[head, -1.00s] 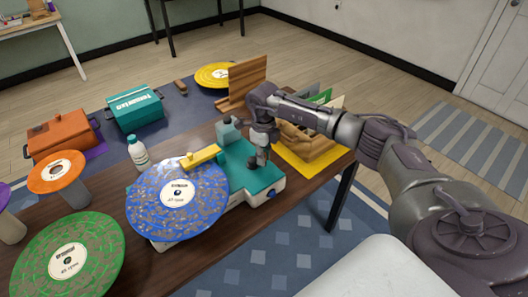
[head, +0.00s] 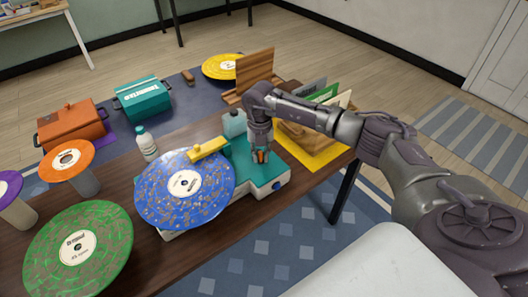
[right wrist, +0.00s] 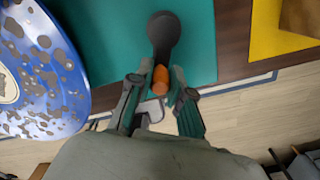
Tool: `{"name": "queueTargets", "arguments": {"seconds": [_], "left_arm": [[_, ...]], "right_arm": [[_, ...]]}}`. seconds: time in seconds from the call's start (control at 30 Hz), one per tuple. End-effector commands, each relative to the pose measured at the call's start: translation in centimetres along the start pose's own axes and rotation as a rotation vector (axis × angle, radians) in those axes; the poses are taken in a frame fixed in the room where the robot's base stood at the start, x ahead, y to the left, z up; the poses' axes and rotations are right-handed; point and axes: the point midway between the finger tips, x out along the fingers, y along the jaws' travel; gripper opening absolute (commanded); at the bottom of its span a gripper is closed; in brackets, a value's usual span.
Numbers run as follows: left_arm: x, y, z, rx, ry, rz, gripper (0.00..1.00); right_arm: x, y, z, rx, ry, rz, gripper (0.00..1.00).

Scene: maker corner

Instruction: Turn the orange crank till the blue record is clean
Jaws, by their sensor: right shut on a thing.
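The blue record (head: 160,205) lies on the teal and white cleaning machine (head: 266,178), with brownish-grey dirt patches over much of its surface. Its edge also shows at the left of the right wrist view (right wrist: 45,95). The orange crank (right wrist: 160,78) has a dark grey arm over the teal top and an orange knob. My right gripper (right wrist: 159,90) is shut on the orange knob, one finger on each side. In the head view the right gripper (head: 262,157) points down at the machine's right part, with a little orange between its fingers. My left gripper is out of view.
A yellow bar (head: 208,149) reaches over the record. A white bottle (head: 147,146) stands behind it. Green (head: 105,240) and orange (head: 62,160) records stand to the left. A wooden rack (head: 305,140) with sleeves is close behind my right arm.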

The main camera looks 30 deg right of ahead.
Motion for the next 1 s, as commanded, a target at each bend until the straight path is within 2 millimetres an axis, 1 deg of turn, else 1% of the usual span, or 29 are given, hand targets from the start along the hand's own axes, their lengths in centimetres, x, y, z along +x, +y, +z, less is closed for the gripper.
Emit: {"name": "queueTargets", "arguments": {"seconds": [0.03, 0.2, 0.5, 0.7, 1.0], "left_arm": [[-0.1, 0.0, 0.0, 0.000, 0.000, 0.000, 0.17], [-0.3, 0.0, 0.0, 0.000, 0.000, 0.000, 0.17], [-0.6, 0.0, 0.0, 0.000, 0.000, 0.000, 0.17], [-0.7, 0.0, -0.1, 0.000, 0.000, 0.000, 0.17], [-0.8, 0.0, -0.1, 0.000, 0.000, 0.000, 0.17]], "right_arm": [[-0.1, 0.4, -0.1, 0.043, 0.000, 0.004, 0.00], [-0.1, 1.0, -0.1, 0.203, 0.000, 0.005, 0.00], [-0.2, 1.9, 0.1, 0.440, -0.001, 0.005, 0.00], [-0.2, 2.2, 0.3, 0.544, -0.001, 0.006, 0.00], [-0.2, 2.4, 0.5, 0.612, -0.002, 0.006, 0.00]]}}
